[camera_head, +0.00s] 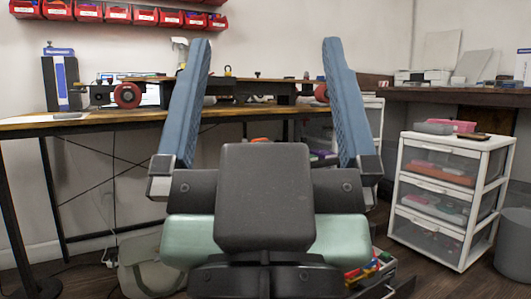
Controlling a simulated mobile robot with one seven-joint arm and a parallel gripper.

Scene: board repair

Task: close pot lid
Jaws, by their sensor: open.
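My gripper (266,48) fills the middle of the head view. Its two blue fingers point up and stand wide apart, with nothing held between them. I cannot make out a pot or a pot lid in this view. The gripper and its dark body hide part of the workbench and the floor behind them.
A wooden workbench (60,125) runs behind my gripper, with a skateboard (127,95) and a spray bottle (180,52) on it. Red bins (115,13) hang above. A white drawer unit (451,200) stands right, beside a grey bin (515,243). An open toolbox (372,274) lies low.

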